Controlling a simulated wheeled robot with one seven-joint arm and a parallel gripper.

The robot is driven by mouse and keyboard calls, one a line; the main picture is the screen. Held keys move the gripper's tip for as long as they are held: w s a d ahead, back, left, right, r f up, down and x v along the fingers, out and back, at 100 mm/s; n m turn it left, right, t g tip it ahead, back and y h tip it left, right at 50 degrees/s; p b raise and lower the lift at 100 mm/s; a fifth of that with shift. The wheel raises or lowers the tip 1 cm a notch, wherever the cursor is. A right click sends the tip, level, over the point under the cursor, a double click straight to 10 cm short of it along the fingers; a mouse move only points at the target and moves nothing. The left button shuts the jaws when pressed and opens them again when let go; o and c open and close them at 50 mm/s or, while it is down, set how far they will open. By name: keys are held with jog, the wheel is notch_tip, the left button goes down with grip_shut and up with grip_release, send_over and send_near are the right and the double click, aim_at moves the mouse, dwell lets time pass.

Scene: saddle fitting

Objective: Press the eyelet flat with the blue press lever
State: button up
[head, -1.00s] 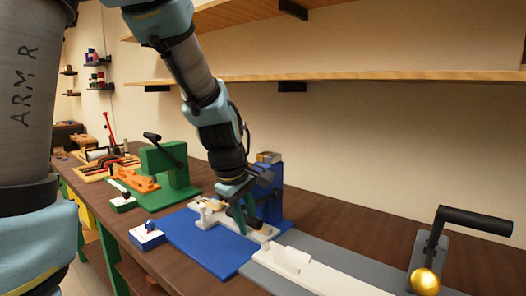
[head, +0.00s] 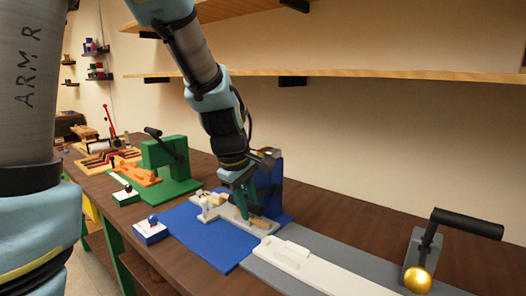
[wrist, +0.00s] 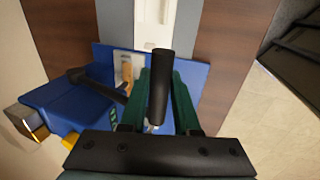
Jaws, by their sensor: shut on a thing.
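The blue press (head: 272,172) stands at the back of a blue base plate (head: 190,238); it also shows at left in the wrist view (wrist: 62,100). Its black lever arm (wrist: 92,80) reaches toward my gripper. My gripper (head: 247,208) is low over the plate, in front of the press. In the wrist view its green fingers (wrist: 158,98) are shut on the black lever grip (wrist: 160,75), which runs between them. A white fixture (head: 222,210) with a tan strap (wrist: 127,72) lies under and beside the fingers. The eyelet is hidden or too small to tell.
A green press (head: 172,165) with an orange piece stands to the left. A small white block with a blue knob (head: 150,232) is near the front edge. To the right lie a long white bar (head: 300,262) and a black-handled lever with a gold ball (head: 417,280).

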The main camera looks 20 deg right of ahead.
notch_tip(320, 180, up, 6)
jog(key=w+d+p, duration=0.1)
jog(key=d+p, duration=0.1)
jog(key=p, duration=0.3)
jog(key=shift+w+d+f, duration=0.2)
jog(key=shift+d, duration=0.15)
jog(key=shift+r+p, duration=0.1)
jog(key=shift+p, duration=0.25)
jog(key=shift+w+d+r+p, duration=0.3)
jog(key=shift+d+r+p, duration=0.2)
jog(key=shift+r+p, duration=0.35)
jog(key=shift+w+d+r+p, duration=0.35)
jog(key=shift+d+r+p, duration=0.2)
jog(key=shift+p, duration=0.4)
jog(key=shift+w+d+r+p, duration=0.3)
jog(key=shift+d+r+p, duration=0.15)
jog(key=shift+r+p, duration=0.4)
jog(key=shift+o, duration=0.2)
jog(key=shift+w+d+r, duration=0.15)
jog(key=shift+w+d, duration=0.1)
jog(key=shift+d, duration=0.05)
jog(key=shift+o, duration=0.4)
jog(key=shift+r, duration=0.1)
jog(key=o, duration=0.6)
jog(key=shift+d, duration=0.1)
jog(key=shift+o, duration=0.8)
jog(key=shift+s+f, duration=0.1)
jog(key=shift+f, duration=0.1)
